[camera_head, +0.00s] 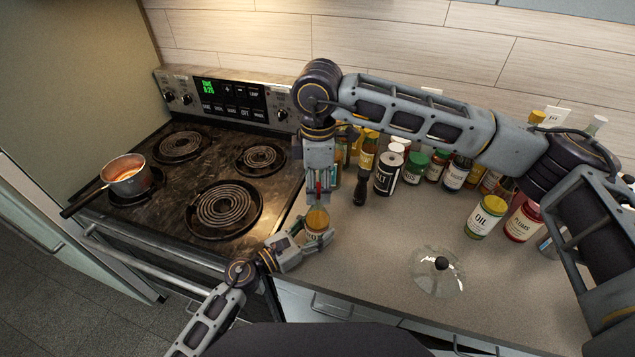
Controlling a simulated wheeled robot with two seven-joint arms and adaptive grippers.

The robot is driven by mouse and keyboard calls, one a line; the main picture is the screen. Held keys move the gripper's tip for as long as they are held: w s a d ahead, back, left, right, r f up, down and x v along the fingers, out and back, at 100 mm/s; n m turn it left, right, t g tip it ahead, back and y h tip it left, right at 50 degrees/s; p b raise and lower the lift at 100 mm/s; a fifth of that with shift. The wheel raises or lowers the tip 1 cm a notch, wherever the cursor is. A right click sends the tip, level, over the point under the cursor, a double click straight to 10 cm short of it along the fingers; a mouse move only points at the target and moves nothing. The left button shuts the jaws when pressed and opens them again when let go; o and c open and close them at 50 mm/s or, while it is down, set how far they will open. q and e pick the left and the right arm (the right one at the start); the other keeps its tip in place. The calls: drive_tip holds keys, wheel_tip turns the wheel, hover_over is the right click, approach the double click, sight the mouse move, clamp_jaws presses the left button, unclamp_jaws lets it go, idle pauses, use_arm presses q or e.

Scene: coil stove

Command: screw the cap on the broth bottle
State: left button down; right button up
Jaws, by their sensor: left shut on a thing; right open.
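The broth bottle (314,239) stands near the counter's front edge, just right of the stove, with a yellow-brown cap (317,219) at its top. My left gripper (305,237) is shut on the bottle from the left, around its body. My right gripper (318,198) points down directly above the cap and is open. Its fingertips are close over the cap; I cannot tell whether they touch it. The bottle's label is mostly hidden by the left gripper.
A coil stove (185,265) with a pot of orange soup (126,174) is at left. Several jars, including the salt jar (387,172) and the oil jar (486,217), stand along the back and right. A glass lid (437,272) lies on the counter.

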drive_tip(key=shift+r, duration=2.25)
